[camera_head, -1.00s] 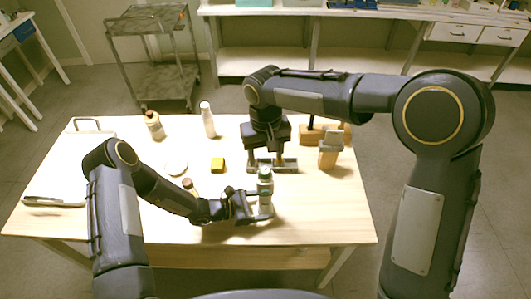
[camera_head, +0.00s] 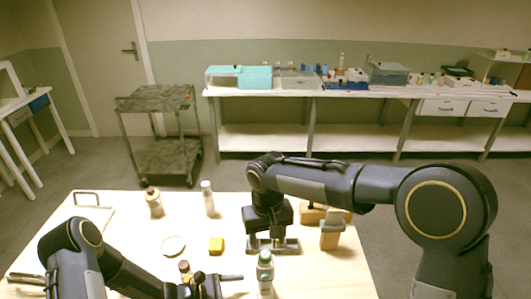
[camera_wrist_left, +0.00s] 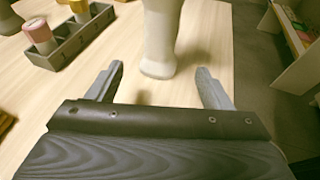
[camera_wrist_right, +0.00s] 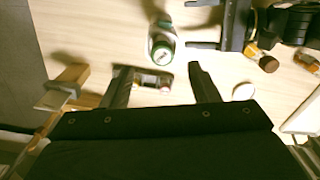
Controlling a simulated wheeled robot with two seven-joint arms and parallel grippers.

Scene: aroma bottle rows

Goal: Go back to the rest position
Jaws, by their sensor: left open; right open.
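My left gripper (camera_head: 236,287) is open and empty, low in the head view. Its fingers point at a green-capped bottle (camera_head: 264,272) standing upright on the table, with a gap between them. The pale body of that bottle (camera_wrist_left: 160,40) stands just beyond the open fingers in the left wrist view. My right gripper (camera_head: 272,240) is open above a small grey rack (camera_head: 290,246). The right wrist view shows small bottles in the rack (camera_wrist_right: 152,80) between and below the right fingertips. The left wrist view shows pink-capped and yellow-capped bottles in the rack (camera_wrist_left: 70,45).
A wooden object (camera_head: 331,232) is close right of the right gripper. A cart (camera_head: 160,105) stands behind.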

